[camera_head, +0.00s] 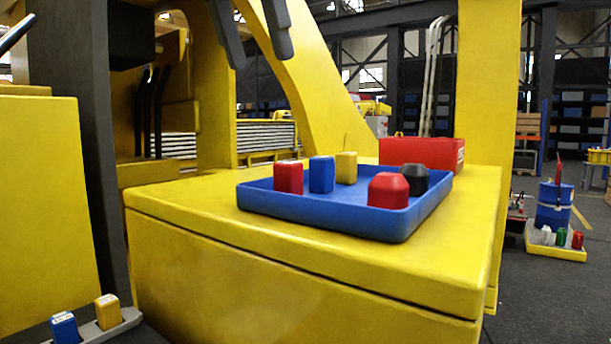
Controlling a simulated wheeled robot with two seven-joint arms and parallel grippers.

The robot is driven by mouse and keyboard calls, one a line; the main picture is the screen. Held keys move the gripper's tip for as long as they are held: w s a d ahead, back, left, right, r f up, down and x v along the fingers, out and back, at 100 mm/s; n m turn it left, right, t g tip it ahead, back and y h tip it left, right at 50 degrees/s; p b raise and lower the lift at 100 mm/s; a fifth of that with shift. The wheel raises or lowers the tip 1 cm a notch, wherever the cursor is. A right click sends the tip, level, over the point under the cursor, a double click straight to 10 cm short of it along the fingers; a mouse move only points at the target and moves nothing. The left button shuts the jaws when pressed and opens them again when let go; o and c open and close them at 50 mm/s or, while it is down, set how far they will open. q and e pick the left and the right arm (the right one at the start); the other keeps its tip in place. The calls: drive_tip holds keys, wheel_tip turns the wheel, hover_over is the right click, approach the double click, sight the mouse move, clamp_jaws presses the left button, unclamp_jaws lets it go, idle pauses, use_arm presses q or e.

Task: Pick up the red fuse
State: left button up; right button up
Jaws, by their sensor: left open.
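A red upright block (288,178) with a light top, which looks like the red fuse, stands at the left in a blue tray (400,225). A blue block (321,175) and a yellow block (346,168) stand to its right. A second red piece with bevelled edges (388,191) and a dark grey one (414,180) are at the tray's right. My left gripper (262,56) is at the top of the view, its two dark fingers apart and empty, above the red block in the picture. My right gripper is out of view.
The tray sits on a yellow machine top (180,207). A red box (421,153) stands behind it, and a yellow column (484,80) rises at the right. A grey holder (126,321) at lower left carries a blue fuse (64,327) and a yellow fuse (107,312).

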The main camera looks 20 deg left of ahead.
use_arm(q)
drive_tip(key=b, duration=0.2)
hover_over(287, 162)
drive_tip(key=s, duration=0.3)
drive_tip(key=f, duration=0.5)
drive_tip(key=a+f, duration=0.1)
drive_tip(key=f, duration=0.2)
drive_tip(key=shift+w, duration=0.1)
drive_tip(key=x, duration=0.5)
drive_tip(key=shift+w+d, duration=0.15)
drive_tip(key=shift+w, duration=0.15)
drive_tip(key=shift+w+d+f, duration=0.1)
drive_tip(key=shift+w+f, duration=0.15)
drive_tip(key=shift+f, duration=0.35)
drive_tip(key=c, duration=1.1)
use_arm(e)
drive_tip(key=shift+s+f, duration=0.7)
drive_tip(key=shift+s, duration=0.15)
